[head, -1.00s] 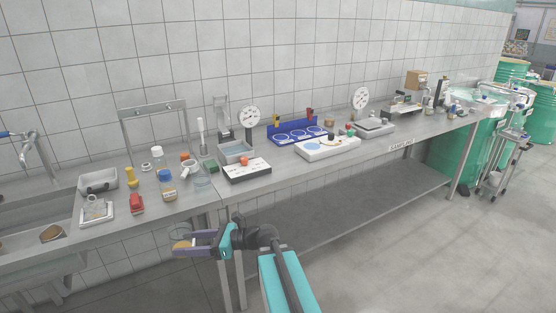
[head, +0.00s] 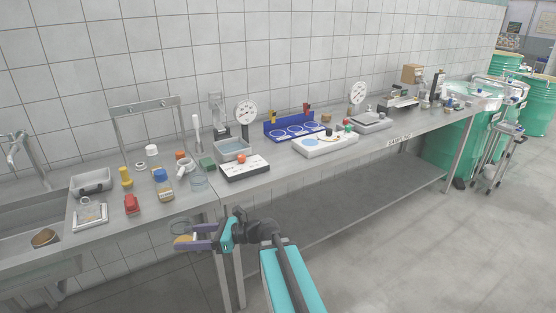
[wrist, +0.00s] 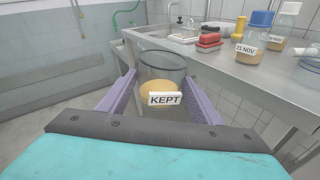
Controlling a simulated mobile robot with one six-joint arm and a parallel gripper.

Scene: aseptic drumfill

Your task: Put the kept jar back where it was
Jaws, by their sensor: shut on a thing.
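The kept jar (wrist: 161,72) is a clear glass jar with tan contents at the bottom and a white label reading KEPT. My gripper (wrist: 160,100) is shut on it, with one purple finger on each side, in the wrist view. In the head view my gripper (head: 190,238) is in front of the bench edge, lower than the bench top, and the jar shows only faintly between the fingers. The jar looks upright in the wrist view.
A sink (head: 30,228) is at the left.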

